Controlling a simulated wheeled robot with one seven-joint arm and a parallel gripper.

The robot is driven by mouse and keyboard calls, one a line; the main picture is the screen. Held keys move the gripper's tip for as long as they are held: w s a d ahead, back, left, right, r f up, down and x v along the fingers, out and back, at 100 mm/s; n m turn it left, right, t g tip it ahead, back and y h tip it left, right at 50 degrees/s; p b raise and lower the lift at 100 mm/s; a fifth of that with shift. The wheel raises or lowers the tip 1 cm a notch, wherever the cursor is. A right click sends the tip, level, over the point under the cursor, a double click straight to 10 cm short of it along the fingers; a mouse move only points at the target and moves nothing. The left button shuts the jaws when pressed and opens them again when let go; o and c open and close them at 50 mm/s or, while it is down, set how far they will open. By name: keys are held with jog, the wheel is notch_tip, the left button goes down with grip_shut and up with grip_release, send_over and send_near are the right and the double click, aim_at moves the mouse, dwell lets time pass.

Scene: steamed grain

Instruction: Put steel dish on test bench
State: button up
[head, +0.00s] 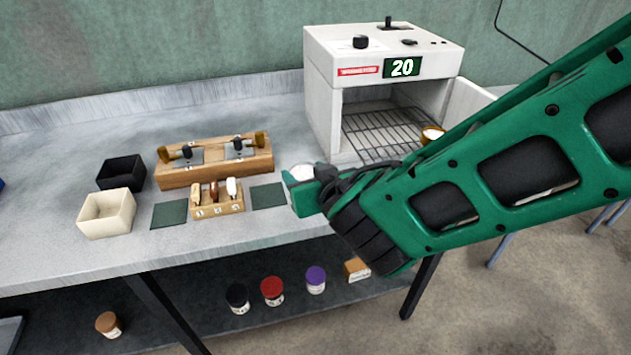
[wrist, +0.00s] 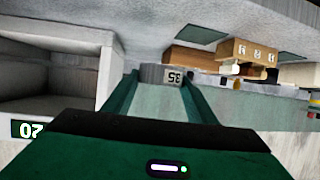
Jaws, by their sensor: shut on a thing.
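A small grey steel dish (head: 301,170) with pale content shows at the tip of my gripper (head: 305,184). In the wrist view the dish (wrist: 158,73) sits between the two green fingers (wrist: 160,80), its side marked 35 upside down. My gripper is shut on it, over the front part of the grey bench (head: 60,148), just right of the right dark green mat (head: 268,196). How high it is cannot be told. A wooden stand (head: 215,174) with two metal plates and brass knobs stands behind the mats.
A white oven (head: 330,62) reading 20 stands open at the right, with a brass-coloured dish (head: 432,132) inside by its rack. A small tool rack (head: 218,206) stands between the mats. Black (head: 121,172) and cream boxes (head: 106,212) stand left. Jars (head: 272,291) are on the lower shelf.

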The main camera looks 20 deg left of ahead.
jog(key=w+f, duration=0.1)
jog(key=w, duration=0.1)
jog(key=w+f, duration=0.1)
jog(key=w, duration=0.1)
jog(key=w+f, duration=0.2)
jog(key=shift+w+a+f, duration=0.1)
jog(key=shift+w+a, duration=0.05)
jog(key=shift+w, duration=0.25)
jog(key=shift+f, duration=1.95)
jog(key=shift+s+f, duration=0.1)
jog(key=o, duration=1)
jog(key=shift+o, duration=0.3)
